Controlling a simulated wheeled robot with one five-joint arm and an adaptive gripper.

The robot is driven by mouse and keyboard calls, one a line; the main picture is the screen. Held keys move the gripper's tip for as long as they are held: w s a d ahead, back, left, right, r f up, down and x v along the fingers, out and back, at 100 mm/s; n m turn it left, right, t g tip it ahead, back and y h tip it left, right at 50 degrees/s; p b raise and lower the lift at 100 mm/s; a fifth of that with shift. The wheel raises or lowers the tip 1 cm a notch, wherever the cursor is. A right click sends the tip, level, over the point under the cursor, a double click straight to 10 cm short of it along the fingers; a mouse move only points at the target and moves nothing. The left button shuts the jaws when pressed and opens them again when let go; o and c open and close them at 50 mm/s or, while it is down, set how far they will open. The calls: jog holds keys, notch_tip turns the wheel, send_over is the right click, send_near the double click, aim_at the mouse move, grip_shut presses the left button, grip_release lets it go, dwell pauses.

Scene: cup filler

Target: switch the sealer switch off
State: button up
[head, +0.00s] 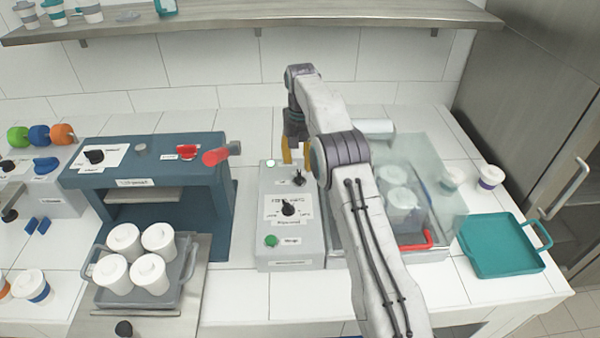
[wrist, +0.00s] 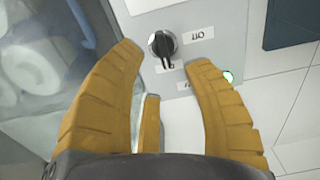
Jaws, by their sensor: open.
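The sealer switch is a small black rotary knob (wrist: 162,44) on the top of a grey control box (head: 262,215); it also shows in the head view (head: 299,178). In the head view my gripper (head: 296,160) is over the back of the box. Contact cannot be told.
The box has a lit green lamp (head: 270,163), a larger dial (head: 289,207) and a green button (head: 271,240). A blue machine (head: 210,215) stands left. A clear-covered unit with cups (head: 440,185) and a red handle (head: 417,243) stands right, beside a teal tray (head: 500,250).

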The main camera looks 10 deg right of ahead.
aim_at(299, 176)
jog(key=shift+f, duration=3)
jog(key=shift+c, duration=0.2)
grip_shut()
